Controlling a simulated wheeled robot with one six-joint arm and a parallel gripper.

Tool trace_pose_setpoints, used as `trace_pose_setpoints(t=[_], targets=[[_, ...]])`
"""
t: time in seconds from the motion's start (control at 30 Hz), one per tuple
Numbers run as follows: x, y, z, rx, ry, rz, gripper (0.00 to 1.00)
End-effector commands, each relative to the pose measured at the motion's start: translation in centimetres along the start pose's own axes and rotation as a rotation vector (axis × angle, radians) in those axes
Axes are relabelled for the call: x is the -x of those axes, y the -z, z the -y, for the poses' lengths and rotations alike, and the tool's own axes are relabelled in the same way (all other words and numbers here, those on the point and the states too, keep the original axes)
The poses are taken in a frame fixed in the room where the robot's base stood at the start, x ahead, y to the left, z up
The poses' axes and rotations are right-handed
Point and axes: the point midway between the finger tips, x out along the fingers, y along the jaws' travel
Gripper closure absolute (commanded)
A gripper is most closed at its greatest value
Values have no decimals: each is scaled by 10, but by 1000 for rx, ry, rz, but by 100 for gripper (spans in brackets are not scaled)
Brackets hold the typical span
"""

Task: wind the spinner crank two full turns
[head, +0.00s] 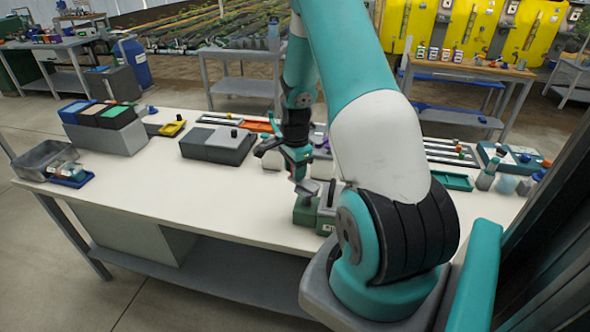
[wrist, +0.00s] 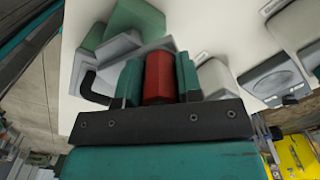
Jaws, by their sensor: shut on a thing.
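My gripper (wrist: 158,80) is shut on a red knob (wrist: 158,74), which sits between its two teal fingers in the wrist view. The knob appears to be the handle of the spinner crank; its join to the crank is hidden behind the fingers. Beyond it are a grey block (wrist: 138,50) and a green body (wrist: 135,22), with a black bent rod (wrist: 93,88) at the left. In the head view, my gripper (head: 300,174) points down at the green and grey unit (head: 305,213) at the table's front edge. The red knob is not clear there.
The white table (head: 150,190) is clear to the left of the unit. A grey box (head: 218,146), a grey tray (head: 46,158) and a bin stand (head: 105,130) stand farther left. Bottles (head: 486,180) and a green tray (head: 452,181) are at the right, partly behind my arm.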

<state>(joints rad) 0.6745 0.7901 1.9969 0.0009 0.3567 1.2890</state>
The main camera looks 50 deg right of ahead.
Motion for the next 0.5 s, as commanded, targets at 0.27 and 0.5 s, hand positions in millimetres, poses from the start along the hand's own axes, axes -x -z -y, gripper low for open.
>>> trace_pose_setpoints(t=[0.27,0.5], targets=[[1,18,3,-1,8,-1,82],[1,24,4,-1,9,-3,80]])
